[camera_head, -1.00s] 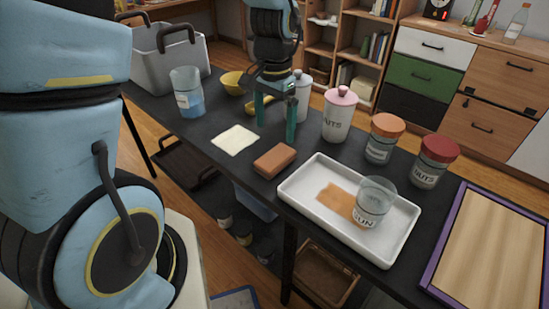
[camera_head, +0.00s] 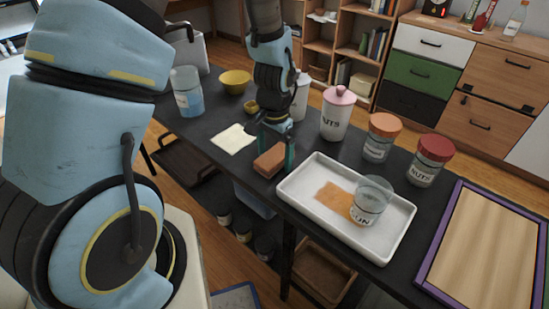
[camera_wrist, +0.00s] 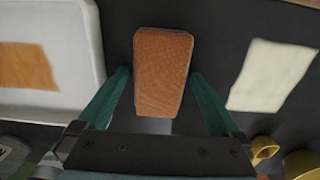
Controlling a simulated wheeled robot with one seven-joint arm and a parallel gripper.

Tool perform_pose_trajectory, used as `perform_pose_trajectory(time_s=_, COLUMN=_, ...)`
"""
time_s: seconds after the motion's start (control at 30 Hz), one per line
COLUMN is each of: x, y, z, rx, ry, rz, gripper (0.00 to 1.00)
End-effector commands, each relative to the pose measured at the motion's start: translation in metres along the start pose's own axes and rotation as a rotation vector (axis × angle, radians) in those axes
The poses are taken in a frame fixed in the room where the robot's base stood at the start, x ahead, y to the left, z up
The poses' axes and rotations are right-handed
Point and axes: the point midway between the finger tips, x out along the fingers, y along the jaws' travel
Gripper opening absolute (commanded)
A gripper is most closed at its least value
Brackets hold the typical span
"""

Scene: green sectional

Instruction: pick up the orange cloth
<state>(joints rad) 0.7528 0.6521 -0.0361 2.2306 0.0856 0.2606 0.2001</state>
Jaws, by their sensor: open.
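The orange cloth (camera_head: 334,196) lies flat in the white tray (camera_head: 300,197), with the clear glass jar (camera_head: 371,200) standing at its right edge, seemingly on part of it. In the wrist view the cloth (camera_wrist: 26,66) lies in the tray at the left. My gripper (camera_head: 274,150) is open at the reddish-brown block (camera_head: 269,161), left of the tray. In the wrist view the block (camera_wrist: 162,70) sits between the spread green fingers of my gripper (camera_wrist: 160,78), with a gap on each side.
A cream cloth (camera_head: 233,139) lies left of the block. Behind stand a pink-lidded jar (camera_head: 337,115), an orange-lidded jar (camera_head: 381,139) and a red-lidded jar (camera_head: 430,161). A purple-edged wooden board (camera_head: 487,245) is at the right. A yellow bowl (camera_head: 234,82) stands farther back.

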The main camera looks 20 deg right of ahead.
Motion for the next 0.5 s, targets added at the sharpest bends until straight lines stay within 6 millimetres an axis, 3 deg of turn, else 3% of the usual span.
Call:
perform_pose_trajectory(time_s=0.17, x=0.0002, y=-0.0001, z=-0.0002, rx=0.000, ry=0.001, rz=0.000, gripper=1.00)
perform_pose_trajectory(time_s=0.5, x=-0.0001, y=0.0000, z=-0.0001, rx=0.000, ry=0.001, rz=0.000, gripper=0.63)
